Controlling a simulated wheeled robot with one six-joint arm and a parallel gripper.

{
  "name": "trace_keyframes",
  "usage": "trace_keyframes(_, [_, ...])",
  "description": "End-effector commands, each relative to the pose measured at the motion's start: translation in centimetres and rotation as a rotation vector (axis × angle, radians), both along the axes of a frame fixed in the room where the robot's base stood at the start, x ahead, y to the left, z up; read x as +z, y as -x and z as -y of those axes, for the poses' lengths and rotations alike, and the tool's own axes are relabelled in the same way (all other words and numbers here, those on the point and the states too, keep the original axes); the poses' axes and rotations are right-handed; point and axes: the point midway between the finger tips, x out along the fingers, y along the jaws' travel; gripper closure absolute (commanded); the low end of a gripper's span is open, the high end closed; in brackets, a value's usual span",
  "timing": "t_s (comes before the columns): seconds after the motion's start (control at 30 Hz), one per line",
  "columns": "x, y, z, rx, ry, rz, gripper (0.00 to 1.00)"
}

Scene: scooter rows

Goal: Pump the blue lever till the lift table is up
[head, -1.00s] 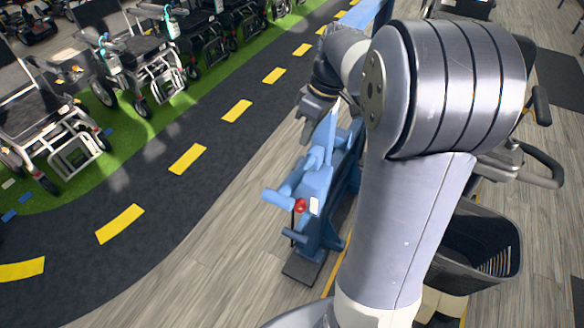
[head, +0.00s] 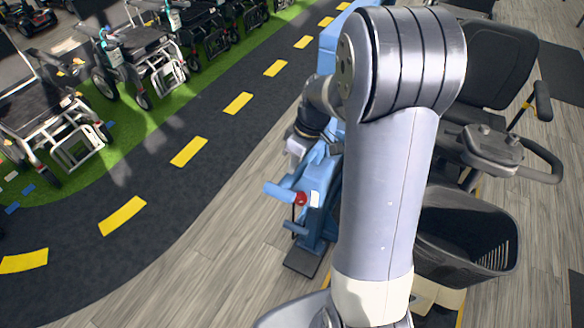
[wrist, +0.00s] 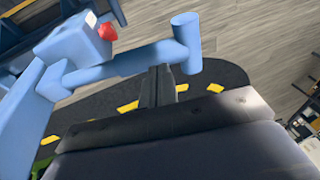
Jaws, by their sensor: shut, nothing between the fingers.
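The blue lift table (head: 318,190) stands on the floor left of my upper arm, partly hidden behind it. A blue lever with a crosspiece at its end (head: 279,192) sticks out to the left. A red knob (head: 300,198) sits close by it. In the wrist view the lever's bar (wrist: 130,62) runs across to its round crosspiece (wrist: 187,42), with the red knob (wrist: 107,32) at upper left. My gripper (head: 294,150) is shut and empty, above the lever in the head view. Its dark fingertips (wrist: 160,72) appear close to the bar beside the crosspiece; contact is unclear.
A mobility scooter with a black basket (head: 465,240) stands right of my arm. Several wheelchairs (head: 50,120) line the green strip at left. A dark lane with yellow dashes (head: 122,215) and bare wooden floor lie between them and the lift table.

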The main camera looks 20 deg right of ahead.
Motion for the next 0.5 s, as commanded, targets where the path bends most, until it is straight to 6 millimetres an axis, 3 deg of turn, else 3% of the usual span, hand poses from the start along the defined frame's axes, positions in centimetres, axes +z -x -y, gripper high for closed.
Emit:
trace_keyframes(0.2, [-2.0,0.0,-0.6,0.001,0.001,0.000,1.00])
trace_keyframes(0.5, [-2.4,0.0,-0.7,0.001,0.000,0.000,1.00])
